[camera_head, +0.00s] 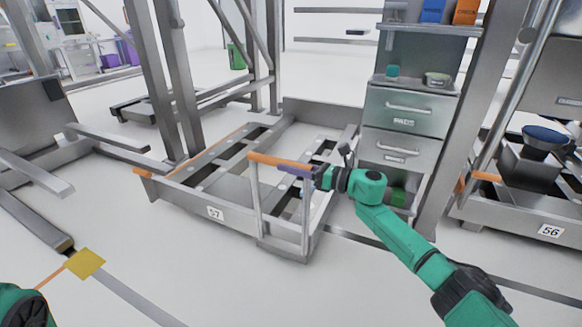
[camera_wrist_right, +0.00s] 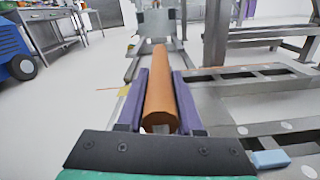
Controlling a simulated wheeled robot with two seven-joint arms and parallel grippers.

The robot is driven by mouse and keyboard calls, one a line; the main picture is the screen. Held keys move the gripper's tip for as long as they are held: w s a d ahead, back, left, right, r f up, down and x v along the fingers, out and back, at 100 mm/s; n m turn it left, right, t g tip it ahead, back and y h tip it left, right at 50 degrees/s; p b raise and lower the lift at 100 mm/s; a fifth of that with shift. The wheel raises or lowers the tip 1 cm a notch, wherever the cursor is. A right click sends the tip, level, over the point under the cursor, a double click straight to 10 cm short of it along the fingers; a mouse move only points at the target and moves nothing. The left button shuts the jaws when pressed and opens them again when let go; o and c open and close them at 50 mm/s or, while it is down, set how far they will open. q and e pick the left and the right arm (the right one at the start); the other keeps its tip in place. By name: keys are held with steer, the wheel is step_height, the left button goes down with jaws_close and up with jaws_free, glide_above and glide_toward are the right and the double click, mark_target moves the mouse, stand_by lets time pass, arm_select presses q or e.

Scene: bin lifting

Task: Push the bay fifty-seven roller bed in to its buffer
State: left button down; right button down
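The roller bed labelled 57 (camera_head: 188,200) is a low grey frame on the floor in the middle of the head view, reaching back between the rack posts. An upright push handle with an orange grip bar (camera_head: 262,158) stands at its front right corner. My right gripper (camera_head: 297,170) is at the right part of this bar. In the right wrist view the orange bar (camera_wrist_right: 160,85) lies lengthwise between the purple fingers (camera_wrist_right: 160,115), which close against both its sides. Only a green part of my left arm shows at the lower left; its gripper is out of view.
Rack posts (camera_head: 180,80) stand left of the bed. A drawer cabinet (camera_head: 405,118) stands behind it at right. Bed 56 (camera_head: 530,228) is at far right. A yellow floor mark (camera_head: 85,263) lies front left. The floor in front of bed 57 is clear.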

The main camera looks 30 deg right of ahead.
steer(key=c, duration=0.6)
jaws_free()
